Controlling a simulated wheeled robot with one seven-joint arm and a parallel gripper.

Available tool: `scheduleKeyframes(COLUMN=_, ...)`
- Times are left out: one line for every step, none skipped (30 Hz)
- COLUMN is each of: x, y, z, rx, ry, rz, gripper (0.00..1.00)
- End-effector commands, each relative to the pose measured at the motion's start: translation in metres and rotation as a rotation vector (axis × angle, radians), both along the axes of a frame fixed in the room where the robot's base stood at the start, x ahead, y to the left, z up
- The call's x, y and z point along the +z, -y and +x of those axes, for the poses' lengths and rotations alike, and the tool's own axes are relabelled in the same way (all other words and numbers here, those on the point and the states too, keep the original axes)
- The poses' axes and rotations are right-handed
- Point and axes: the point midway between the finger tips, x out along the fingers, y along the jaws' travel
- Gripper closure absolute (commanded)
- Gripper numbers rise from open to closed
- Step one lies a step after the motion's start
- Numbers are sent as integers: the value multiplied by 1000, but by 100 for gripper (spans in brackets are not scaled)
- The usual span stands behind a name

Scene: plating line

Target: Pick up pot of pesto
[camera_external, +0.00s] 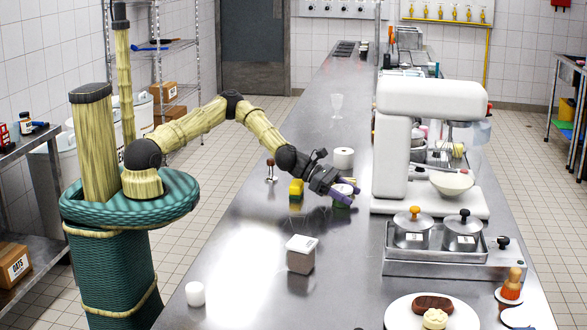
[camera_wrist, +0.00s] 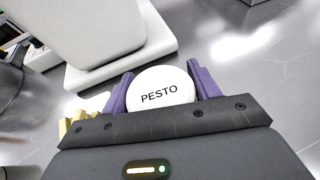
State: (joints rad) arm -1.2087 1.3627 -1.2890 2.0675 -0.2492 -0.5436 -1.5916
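The pot of pesto (camera_wrist: 160,105) shows its round white lid, printed PESTO, between the purple fingers of my gripper (camera_wrist: 161,74) in the wrist view. One finger is on each side of the lid, very close to its edge. I cannot tell whether both fingers press on it. In the external view my gripper (camera_external: 342,194) is low over the counter, and the pot (camera_external: 345,186) is partly hidden behind a purple finger. It appears to stand on the counter. Its lower side is hidden in the wrist view.
The white stand mixer (camera_external: 430,150) stands close by on the right. A yellow item (camera_external: 296,190) and a white roll (camera_external: 344,158) are near my gripper. A white-topped box (camera_external: 301,253) stands nearer the front. A steel tray with lidded pots (camera_external: 440,268) is at right.

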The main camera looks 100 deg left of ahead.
Motion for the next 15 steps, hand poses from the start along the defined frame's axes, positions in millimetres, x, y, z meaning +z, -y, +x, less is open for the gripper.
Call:
scheduleKeyframes(x=0, y=0, z=0, rx=0, ry=0, rz=0, gripper=57)
scheduleKeyframes(x=0, y=0, z=0, rx=0, ry=0, rz=0, gripper=63)
scheduleKeyframes(x=0, y=0, z=0, rx=0, ry=0, rz=0, gripper=64)
scheduleKeyframes(x=0, y=0, z=0, rx=0, ry=0, rz=0, gripper=64)
scheduleKeyframes(x=0, y=0, z=0, rx=-1, ry=0, rz=0, gripper=64)
scheduleKeyframes(x=0, y=0, z=0, rx=-1, ry=0, rz=0, gripper=64)
scheduleKeyframes(x=0, y=0, z=0, rx=-1, ry=0, rz=0, gripper=64)
scheduleKeyframes(x=0, y=0, z=0, rx=-1, ry=0, rz=0, gripper=64)
scheduleKeyframes(x=1, y=0, z=0, rx=0, ry=0, rz=0, gripper=64)
scheduleKeyframes(x=1, y=0, z=0, rx=0, ry=1, rz=0, gripper=64)
scheduleKeyframes(x=2, y=0, z=0, rx=0, ry=1, rz=1, gripper=64)
scheduleKeyframes(x=4, y=0, z=0, rx=0, ry=1, rz=1, gripper=64)
scheduleKeyframes(x=6, y=0, z=0, rx=0, ry=1, rz=1, gripper=64)
scheduleKeyframes(x=9, y=0, z=0, rx=-1, ry=1, rz=2, gripper=64)
scheduleKeyframes(x=13, y=0, z=0, rx=0, ry=3, rz=3, gripper=64)
